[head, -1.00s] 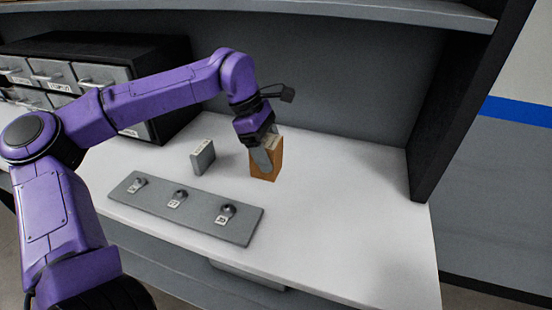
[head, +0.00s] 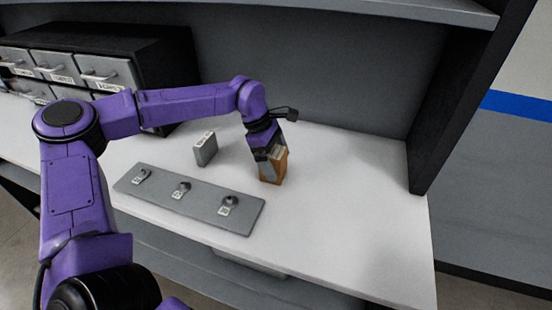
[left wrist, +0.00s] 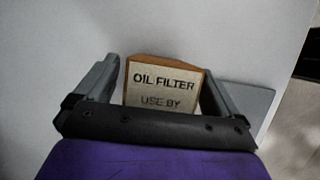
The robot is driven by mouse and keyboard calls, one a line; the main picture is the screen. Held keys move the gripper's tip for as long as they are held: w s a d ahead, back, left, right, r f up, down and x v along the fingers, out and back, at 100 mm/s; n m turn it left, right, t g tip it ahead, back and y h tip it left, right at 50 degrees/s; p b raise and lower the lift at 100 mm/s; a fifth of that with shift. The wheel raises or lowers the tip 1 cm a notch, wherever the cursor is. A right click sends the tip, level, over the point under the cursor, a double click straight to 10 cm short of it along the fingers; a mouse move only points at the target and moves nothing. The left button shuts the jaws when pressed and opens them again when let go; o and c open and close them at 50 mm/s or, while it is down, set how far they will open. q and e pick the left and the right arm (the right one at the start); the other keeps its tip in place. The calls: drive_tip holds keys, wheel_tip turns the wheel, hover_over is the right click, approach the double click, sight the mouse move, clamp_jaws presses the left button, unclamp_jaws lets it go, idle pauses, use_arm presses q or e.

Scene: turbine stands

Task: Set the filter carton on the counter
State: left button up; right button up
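The filter carton (head: 273,168) is a small orange-brown box with a pale label reading "OIL FILTER" and "USE BY". My left gripper (head: 267,154) reaches down over it from above, a finger on each side, and appears shut on it. In the left wrist view the carton (left wrist: 163,84) sits between the two fingers, roughly upright. Its base is at or just above the white counter (head: 345,210); I cannot tell whether it touches. My right gripper is not in view.
A grey box (head: 205,149) stands left of the carton. A grey panel with several labelled knobs (head: 190,200) lies in front. Black-framed drawers (head: 95,65) stand at the back left. The counter right of the carton is clear up to a dark side wall (head: 425,150).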

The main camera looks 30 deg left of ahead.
use_arm(q)
drive_tip(key=shift+r, duration=0.1)
drive_tip(key=b+v, duration=0.1)
drive_tip(key=v, duration=1.1)
